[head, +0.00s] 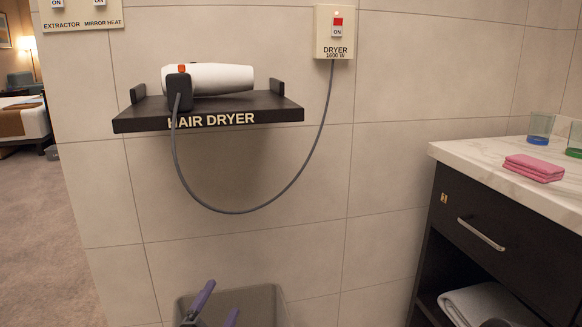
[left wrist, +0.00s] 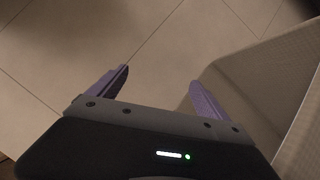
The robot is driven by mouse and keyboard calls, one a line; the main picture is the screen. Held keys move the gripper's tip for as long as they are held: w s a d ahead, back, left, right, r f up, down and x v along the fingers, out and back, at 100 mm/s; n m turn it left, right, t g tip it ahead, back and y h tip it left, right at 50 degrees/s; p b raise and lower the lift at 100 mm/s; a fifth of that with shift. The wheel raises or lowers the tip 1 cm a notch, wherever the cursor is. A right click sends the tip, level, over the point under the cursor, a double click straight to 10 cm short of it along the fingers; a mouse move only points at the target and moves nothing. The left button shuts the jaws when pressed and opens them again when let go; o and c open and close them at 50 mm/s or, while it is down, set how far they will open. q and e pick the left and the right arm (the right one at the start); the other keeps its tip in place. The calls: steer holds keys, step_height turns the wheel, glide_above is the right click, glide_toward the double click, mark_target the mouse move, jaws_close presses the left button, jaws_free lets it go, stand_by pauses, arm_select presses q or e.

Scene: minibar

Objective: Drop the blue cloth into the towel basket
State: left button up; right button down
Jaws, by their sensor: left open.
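The towel basket is probably the grey-beige bin (head: 262,302) at the bottom of the head view, on the floor against the tiled wall; its lower part is cut off. My left gripper (head: 219,304), with purple fingers, is in front of and over the bin's left part. In the left wrist view the gripper (left wrist: 160,80) is open with nothing between its fingers, and the bin's pale wall (left wrist: 262,62) is close to the right finger. I cannot tell whether they touch. No blue cloth shows in either view. My right gripper is not in view.
A hair dryer (head: 222,78) lies on a dark wall shelf (head: 270,112), its cord hanging above the bin. At right, a counter (head: 465,152) carries a folded pink cloth (head: 534,168) and glasses (head: 540,128). A white towel (head: 480,305) lies on the cabinet's lower shelf.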

arm_select(q)
steer(key=p+v, duration=0.2)
steer(key=v, duration=0.5)
steer(key=shift+s, duration=0.4)
steer(key=shift+s+a+f, duration=0.1)
steer(key=shift+f, duration=0.05)
